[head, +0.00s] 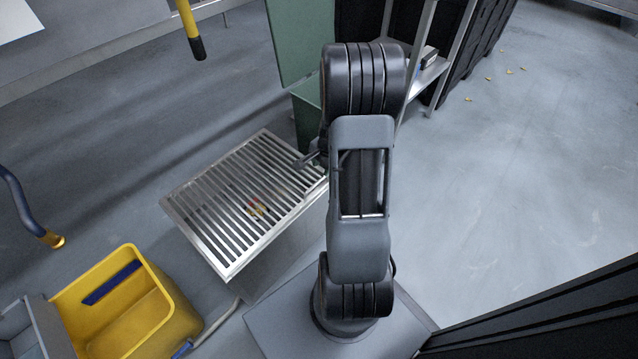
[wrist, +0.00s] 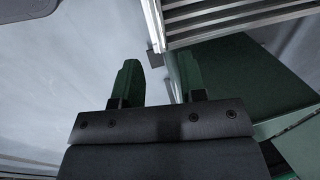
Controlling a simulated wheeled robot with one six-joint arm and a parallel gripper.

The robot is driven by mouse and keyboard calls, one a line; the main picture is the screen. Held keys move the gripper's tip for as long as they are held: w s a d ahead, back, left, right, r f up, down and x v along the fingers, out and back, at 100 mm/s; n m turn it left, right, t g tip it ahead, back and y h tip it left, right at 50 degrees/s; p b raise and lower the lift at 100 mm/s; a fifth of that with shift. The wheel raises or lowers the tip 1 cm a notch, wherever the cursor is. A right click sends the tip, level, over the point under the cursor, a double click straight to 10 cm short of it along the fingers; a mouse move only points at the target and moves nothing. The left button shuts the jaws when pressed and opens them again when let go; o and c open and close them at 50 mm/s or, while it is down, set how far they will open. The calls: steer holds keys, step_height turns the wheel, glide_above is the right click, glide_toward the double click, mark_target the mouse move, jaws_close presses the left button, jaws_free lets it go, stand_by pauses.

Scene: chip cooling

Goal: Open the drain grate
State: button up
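The drain grate (head: 225,222) is a slatted metal panel lying over a box-like drain left of my arm in the head view. A small reddish-yellow bit (head: 257,206) shows between its slats. My gripper (head: 308,162) is at the grate's right corner, mostly hidden by my arm. In the wrist view my gripper (wrist: 159,72) has its two green fingers apart, with nothing held. The grate (wrist: 240,18) also shows at the top right there. A small grey tab (wrist: 155,60) at its edge appears between the fingers; contact cannot be told.
A green bin with a raised lid (head: 300,40) stands just behind the grate. A yellow mop bucket (head: 125,310) is at the lower left. A metal shelf (head: 425,75) stands behind my arm. The floor at right is open, with a few yellow chips (head: 487,78).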

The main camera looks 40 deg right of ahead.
mark_target(318, 182)
steer(key=f+b, duration=0.1)
steer(key=f, duration=0.2)
steer(key=w+f+b, duration=0.1)
steer(key=f, duration=0.2)
steer(key=f+b, duration=0.1)
steer(key=f, duration=0.2)
steer(key=shift+w+a+b, duration=0.15)
steer(key=shift+w+b, duration=0.15)
steer(key=shift+w, duration=0.1)
jaws_close()
